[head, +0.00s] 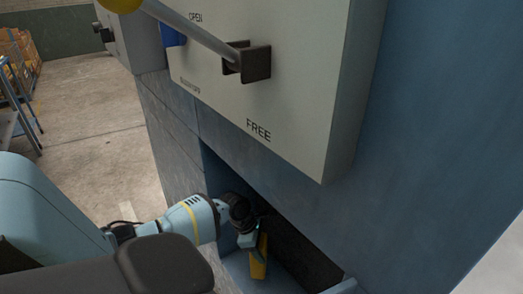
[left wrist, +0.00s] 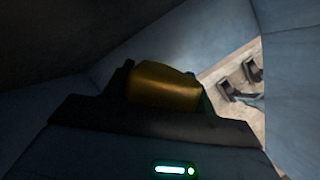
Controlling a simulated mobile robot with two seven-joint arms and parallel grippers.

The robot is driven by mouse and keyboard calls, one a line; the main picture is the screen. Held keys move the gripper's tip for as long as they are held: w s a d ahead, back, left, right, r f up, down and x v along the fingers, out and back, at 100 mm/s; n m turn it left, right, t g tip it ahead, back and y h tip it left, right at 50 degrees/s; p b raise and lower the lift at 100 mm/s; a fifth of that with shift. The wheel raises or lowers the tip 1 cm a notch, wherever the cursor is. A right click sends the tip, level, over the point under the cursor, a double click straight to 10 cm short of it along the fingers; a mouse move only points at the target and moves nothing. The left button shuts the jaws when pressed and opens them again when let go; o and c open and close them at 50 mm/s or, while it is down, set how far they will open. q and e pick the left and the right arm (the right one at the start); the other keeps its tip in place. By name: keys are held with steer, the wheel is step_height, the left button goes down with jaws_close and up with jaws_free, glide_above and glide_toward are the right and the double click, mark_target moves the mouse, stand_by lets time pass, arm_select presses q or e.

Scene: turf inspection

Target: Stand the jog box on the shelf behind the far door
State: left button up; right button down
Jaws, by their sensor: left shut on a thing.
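The yellow jog box (head: 259,262) is low inside an opening in the blue cabinet in the head view. My left gripper (head: 254,240) reaches into that opening from the left and is shut on the upper part of the box. The left wrist view shows the yellow box (left wrist: 162,86) between the two dark fingers. The opening's blue floor (head: 236,267) shows beside the box. I cannot tell whether the box touches it. No door is clearly seen at the opening. My right gripper is not in view.
A grey panel box (head: 270,85) marked "OPEN" and "FREE" juts out above the opening, with a metal bar (head: 195,35) and dark bracket (head: 247,63) on its face. Blue cabinet wall (head: 425,130) stands to the right. Concrete floor (head: 90,120) is clear at left.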

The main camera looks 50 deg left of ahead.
mark_target(258, 271)
arm_select(q)
step_height(258, 271, down, 4)
steer(key=shift+r+b, duration=0.25)
steer(key=shift+b, duration=0.2)
steer(key=shift+f, duration=0.1)
steer(key=o, duration=1.6)
